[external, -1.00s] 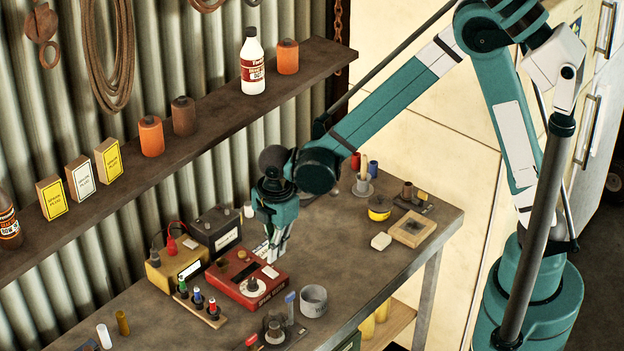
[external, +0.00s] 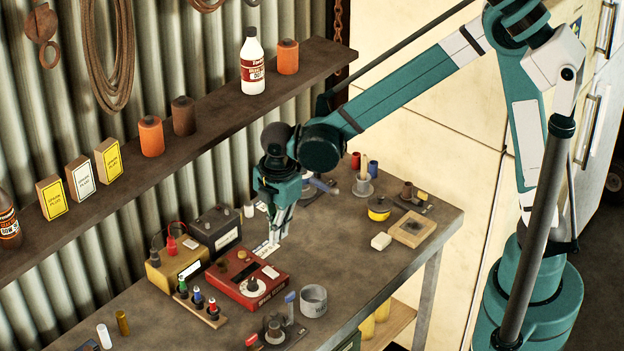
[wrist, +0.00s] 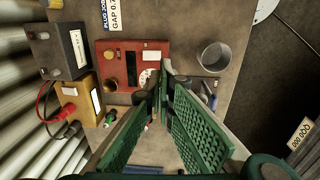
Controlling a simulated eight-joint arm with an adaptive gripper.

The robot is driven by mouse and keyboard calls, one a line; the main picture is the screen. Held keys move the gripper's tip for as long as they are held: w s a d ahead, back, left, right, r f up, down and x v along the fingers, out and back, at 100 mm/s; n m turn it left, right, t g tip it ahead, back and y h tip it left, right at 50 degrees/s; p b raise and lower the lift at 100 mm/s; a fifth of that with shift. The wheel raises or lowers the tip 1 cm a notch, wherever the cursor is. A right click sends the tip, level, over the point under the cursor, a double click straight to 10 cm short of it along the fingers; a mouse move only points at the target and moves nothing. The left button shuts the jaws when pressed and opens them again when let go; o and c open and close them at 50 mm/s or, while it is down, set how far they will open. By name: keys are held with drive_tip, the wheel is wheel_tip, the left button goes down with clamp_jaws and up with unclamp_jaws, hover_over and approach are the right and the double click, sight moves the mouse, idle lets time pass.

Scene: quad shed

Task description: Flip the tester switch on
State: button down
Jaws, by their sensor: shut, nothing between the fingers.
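The red tester (external: 247,280) lies on the workbench, with a pale dial (external: 253,286) and a small white piece (external: 270,272) on its top. That white piece may be the switch; its position is too small to read. In the wrist view the tester (wrist: 118,62) is upper centre, with the white piece (wrist: 152,56) near its edge. My gripper (external: 277,240) is shut and empty, pointing down above the bench, up and behind the tester in the external view. In the wrist view its fingers (wrist: 162,82) overlap the tester's lower right corner and partly hide the dial.
A black battery (external: 216,230) and a yellow box (external: 178,262) stand left of the tester. A rack of coloured clips (external: 200,306) lies in front, and a grey cup (external: 313,300) stands right. A white label card (external: 266,249) lies behind. The bench's right part has free room.

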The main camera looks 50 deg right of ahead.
sight(268, 270)
drive_tip(key=shift+w+r+t, duration=0.3)
drive_tip(key=shift+w+t, duration=0.2)
drive_tip(key=shift+w, duration=0.15)
drive_tip(key=shift+f, duration=0.1)
drive_tip(key=shift+w+f+p, duration=0.15)
drive_tip(key=shift+w+f, duration=0.2)
drive_tip(key=shift+f, duration=1.9)
drive_tip(key=shift+w+f+p, duration=0.15)
drive_tip(key=shift+w+f, duration=0.15)
drive_tip(key=shift+f, duration=2)
drive_tip(key=shift+w+f+p, duration=0.15)
drive_tip(key=shift+w+f, duration=0.2)
drive_tip(key=shift+f, duration=1.9)
drive_tip(key=shift+f, duration=0.15)
